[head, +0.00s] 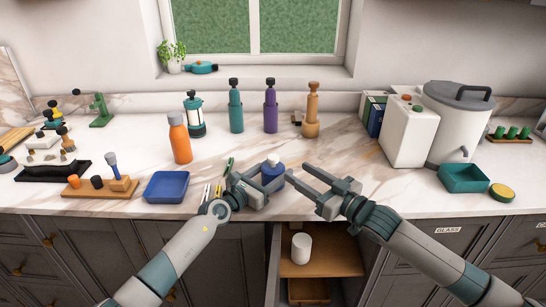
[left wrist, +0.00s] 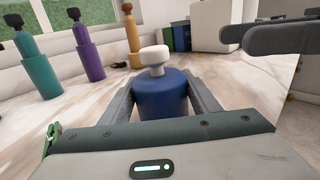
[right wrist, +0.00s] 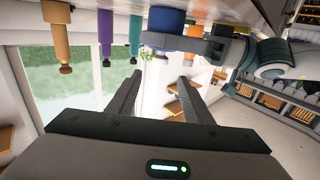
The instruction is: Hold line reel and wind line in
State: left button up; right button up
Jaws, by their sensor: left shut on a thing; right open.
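The line reel looks like a blue drum (head: 272,173) with a pale knob on top. It stands upright near the front edge of the counter, and I see no line on it. In the left wrist view the drum (left wrist: 162,92) sits between the two fingers, with its white knob (left wrist: 155,56) above them. My left gripper (head: 268,178) is shut on the drum's sides. My right gripper (head: 325,183) is open and empty, just right of the reel and apart from it. In the right wrist view the blue drum (right wrist: 166,18) shows at the top, beyond the open fingers (right wrist: 158,85).
A blue tray (head: 166,186) and an orange bottle (head: 180,140) stand left of the reel. Teal, purple and tan bottles (head: 270,108) stand behind. A white container (head: 408,132) and a teal tray (head: 464,178) are at the right.

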aim_at(277, 159)
jog(key=shift+w+a, duration=0.1)
dwell(0.3)
jog(key=x, duration=1.1)
jog(key=shift+w+a, duration=0.25)
jog(key=shift+c, duration=0.3)
jog(key=c, duration=1)
